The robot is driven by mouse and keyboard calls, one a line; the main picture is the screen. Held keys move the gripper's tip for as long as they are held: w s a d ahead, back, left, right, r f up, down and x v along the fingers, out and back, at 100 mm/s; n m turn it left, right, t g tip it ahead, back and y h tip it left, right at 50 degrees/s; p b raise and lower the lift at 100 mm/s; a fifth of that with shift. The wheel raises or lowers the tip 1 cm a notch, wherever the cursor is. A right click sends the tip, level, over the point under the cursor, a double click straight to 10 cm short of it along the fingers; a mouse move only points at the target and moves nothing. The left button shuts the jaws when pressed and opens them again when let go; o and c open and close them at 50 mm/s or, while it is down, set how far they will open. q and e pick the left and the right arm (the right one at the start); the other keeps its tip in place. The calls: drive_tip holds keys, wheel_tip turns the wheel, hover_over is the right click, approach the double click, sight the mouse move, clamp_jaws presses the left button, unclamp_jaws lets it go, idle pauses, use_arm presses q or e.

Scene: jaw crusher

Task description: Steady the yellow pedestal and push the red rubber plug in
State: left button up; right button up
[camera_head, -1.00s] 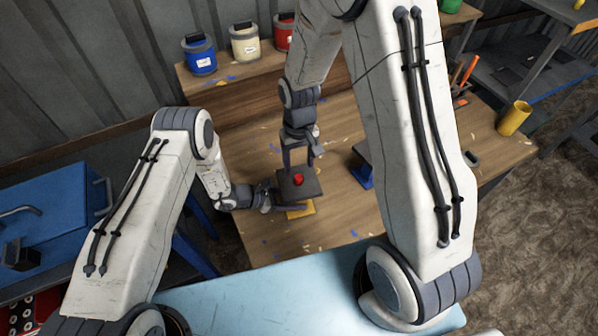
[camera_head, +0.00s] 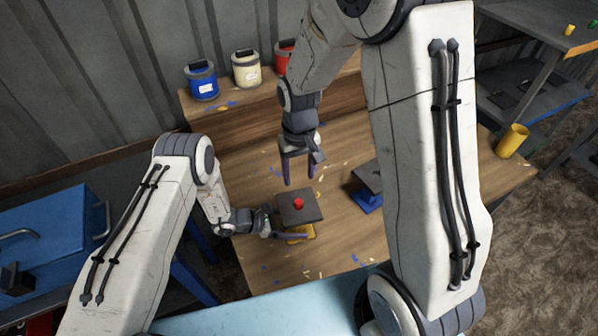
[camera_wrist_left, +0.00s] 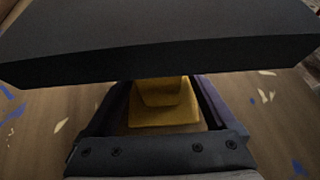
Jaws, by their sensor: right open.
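The yellow pedestal (camera_head: 300,233) stands on the wooden bench under a dark square plate (camera_head: 283,209). The red rubber plug (camera_head: 298,203) shows on top of the plate; how deep it sits I cannot tell. In the left wrist view the pedestal (camera_wrist_left: 165,95) stands between the fingers of my left gripper (camera_wrist_left: 160,102), below the plate (camera_wrist_left: 160,45). Those fingers are apart, with gaps seen beside the pedestal's column. My left gripper (camera_head: 280,233) also shows low beside the pedestal in the head view. My right gripper (camera_head: 300,180) is open and empty, pointing down just behind the plate and plug.
A second dark plate on a blue pedestal (camera_head: 367,201) stands right of the plug. Blue, cream and red pots (camera_head: 203,82) stand on the raised back shelf. A yellow cup (camera_head: 512,141) is at the bench's right. Small blue and pale scraps litter the bench.

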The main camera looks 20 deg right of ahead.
use_arm(q)
drive_tip(key=v, duration=1.2)
